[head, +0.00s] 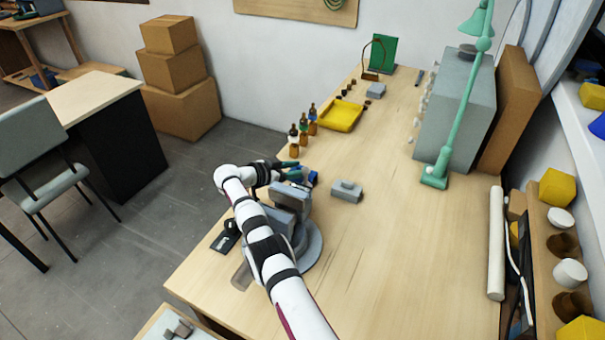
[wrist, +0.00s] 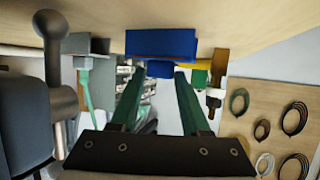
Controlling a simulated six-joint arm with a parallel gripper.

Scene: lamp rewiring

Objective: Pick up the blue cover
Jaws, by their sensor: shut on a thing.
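The blue cover (wrist: 161,43) is a wide blue block with a narrower blue part, seen ahead of my gripper in the wrist view. My gripper (wrist: 165,72) has two green fingers, and their tips are shut on the narrower part. In the head view, my gripper (head: 301,173) is beside the grey vise near the table's left edge. The blue cover (head: 312,179) shows there as a small blue patch, partly hidden by the fingers. I cannot tell whether the cover touches the tabletop.
The grey vise (head: 290,197) is close to the arm. A grey block (head: 346,191) lies just right of the cover. Several brown bottles (head: 294,148) and a yellow tray (head: 341,115) stand farther back. The table's right middle (head: 420,235) is clear.

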